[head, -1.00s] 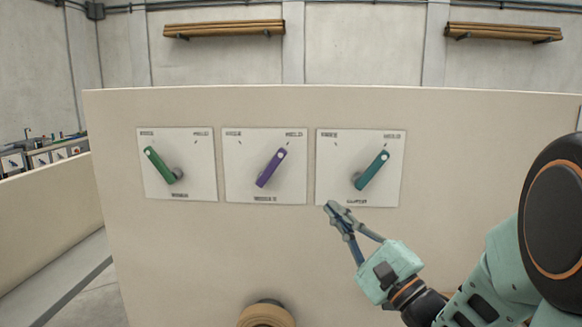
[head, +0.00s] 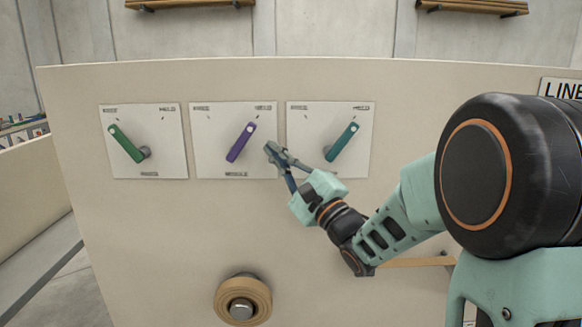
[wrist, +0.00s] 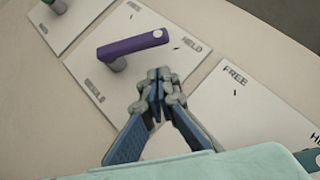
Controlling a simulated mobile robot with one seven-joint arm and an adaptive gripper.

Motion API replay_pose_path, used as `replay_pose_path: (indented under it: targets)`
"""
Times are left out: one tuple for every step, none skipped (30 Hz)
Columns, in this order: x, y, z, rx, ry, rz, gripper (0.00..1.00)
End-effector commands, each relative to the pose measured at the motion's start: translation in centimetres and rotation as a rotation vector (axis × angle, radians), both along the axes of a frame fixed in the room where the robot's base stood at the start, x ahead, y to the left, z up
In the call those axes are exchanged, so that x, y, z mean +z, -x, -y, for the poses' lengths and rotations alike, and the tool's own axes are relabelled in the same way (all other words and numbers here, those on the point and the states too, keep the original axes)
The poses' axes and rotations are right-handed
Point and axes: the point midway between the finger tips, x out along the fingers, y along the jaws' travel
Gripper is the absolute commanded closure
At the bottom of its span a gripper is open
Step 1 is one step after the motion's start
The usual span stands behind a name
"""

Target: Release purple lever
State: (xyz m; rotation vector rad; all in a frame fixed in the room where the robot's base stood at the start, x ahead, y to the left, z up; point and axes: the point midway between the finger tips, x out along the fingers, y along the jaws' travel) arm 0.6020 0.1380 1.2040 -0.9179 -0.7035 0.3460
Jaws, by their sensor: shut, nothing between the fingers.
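The purple lever (head: 241,142) is on the middle white plate (head: 207,160) of the panel, tilted with its free end up and right, towards the label HELD. In the wrist view the purple lever (wrist: 133,46) lies just above and left of my fingertips, with FREE and HELD marked on its plate (wrist: 84,68). My gripper (head: 272,150) is shut and empty. Its fingertips (wrist: 159,75) are at the right edge of the middle plate, right of the lever and apart from it.
A green lever (head: 126,144) tilts up-left on the left plate. A teal lever (head: 341,142) tilts up-right on the right plate, close to my gripper. A tan roll (head: 222,300) sticks out low on the panel. The panel (head: 120,235) is otherwise bare below the left plate.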

Motion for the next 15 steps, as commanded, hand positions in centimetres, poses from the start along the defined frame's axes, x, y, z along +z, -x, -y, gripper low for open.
replay_pose_path:
  targets:
    - [0.7,0.2,-0.9,0.005,0.001,0.004,1.0]
    - [0.9,0.2,-1.2,0.005,0.001,0.002,1.0]
    - [1.1,0.2,-1.5,0.003,0.0,0.002,1.0]
    - [1.3,0.1,-1.8,0.003,0.001,0.003,1.0]
    - [1.4,0.1,-2.0,0.002,0.001,0.002,1.0]
    - [1.6,0.1,-2.2,0.001,0.002,0.002,1.0]
    - [1.7,0.1,-2.3,0.001,0.001,0.002,1.0]
    - [1.7,0.1,-2.4,0.001,0.001,0.002,1.0]
    - [1.8,0.1,-2.5,0.001,0.001,0.002,1.0]
    - [1.9,0.1,-2.5,0.001,0.001,0.002,1.0]
    - [1.9,0.1,-2.6,0.0,0.001,0.003,1.0]
    - [1.9,0.1,-2.6,0.001,0.001,0.002,1.0]
    - [1.9,0.1,-2.6,0.001,0.001,0.002,1.0]
    - [1.9,0.1,-2.6,0.001,0.001,0.002,1.0]
    - [1.9,0.1,-2.6,0.001,0.001,0.002,1.0]
